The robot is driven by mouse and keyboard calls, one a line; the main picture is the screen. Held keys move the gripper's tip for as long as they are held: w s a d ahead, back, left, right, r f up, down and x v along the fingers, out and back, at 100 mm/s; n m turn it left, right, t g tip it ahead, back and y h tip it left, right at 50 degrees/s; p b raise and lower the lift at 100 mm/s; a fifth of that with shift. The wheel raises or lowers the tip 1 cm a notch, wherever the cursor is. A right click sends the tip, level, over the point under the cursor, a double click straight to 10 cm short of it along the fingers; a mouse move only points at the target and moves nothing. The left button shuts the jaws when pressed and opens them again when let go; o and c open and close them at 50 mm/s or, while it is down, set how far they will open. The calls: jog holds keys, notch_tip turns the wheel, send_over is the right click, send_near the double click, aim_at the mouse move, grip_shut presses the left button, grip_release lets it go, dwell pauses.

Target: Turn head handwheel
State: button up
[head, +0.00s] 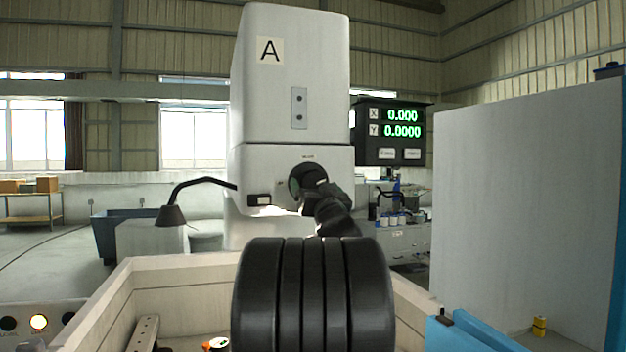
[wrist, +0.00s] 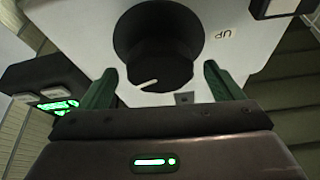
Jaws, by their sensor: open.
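The head handwheel is a round black knob with a white index line. It sits on the front of the white machine head (head: 290,80) marked "A". In the head view the handwheel (head: 296,183) is partly hidden behind my dark wrist. In the wrist view the handwheel (wrist: 158,47) fills the upper middle, with "UP" printed on the panel beside it. My gripper (wrist: 158,88) is open, its two green fingers apart and pointing at the panel. The fingertips lie below the knob's centre in that picture, one to each side. I cannot tell whether they touch it.
A digital readout (head: 391,130) showing X 0.000 and Y 0.0000 hangs right of the head. A pale open-topped tank (head: 190,280) lies below, and a tall grey panel (head: 530,200) stands at right. A black lamp (head: 171,214) on a bent arm sticks out left of the head.

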jog(key=shift+x, duration=1.45)
jog(key=shift+c, duration=0.2)
jog(key=c, duration=1)
jog(key=shift+o, duration=0.2)
jog(key=shift+n+p, duration=0.35)
jog(key=shift+n, duration=0.05)
